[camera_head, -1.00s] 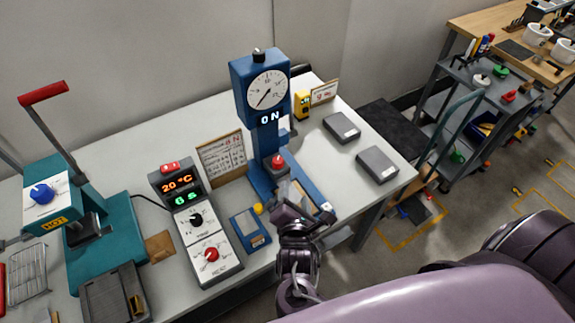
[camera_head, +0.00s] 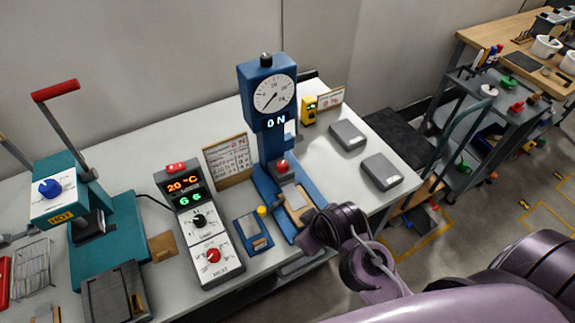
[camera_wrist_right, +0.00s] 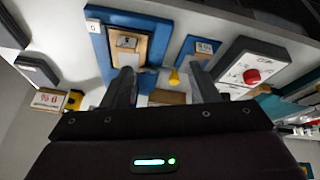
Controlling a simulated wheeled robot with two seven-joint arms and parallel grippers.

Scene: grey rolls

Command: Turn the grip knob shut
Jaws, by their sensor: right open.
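The blue tester (camera_head: 268,115) stands on the table with a round dial and a display reading 0 N. A red knob (camera_head: 283,166) sits low on its column; I cannot tell from its look whether it is open or shut. A tan pad (camera_head: 298,203) lies on the tester's base, which also shows in the wrist view (camera_wrist_right: 98,50). My right gripper (camera_wrist_right: 164,88) is open and empty, its fingers pointing toward the tester's base. In the head view my right wrist hides the fingertips and the base's front corner. My left gripper is not in view.
A small blue block with a yellow knob (camera_head: 262,211) stands left of the tester. A heat-sealer control box (camera_head: 205,230) and a teal press (camera_head: 105,240) stand further left. Two grey blocks (camera_head: 381,171) lie to the right. A sign card (camera_head: 228,160) stands behind.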

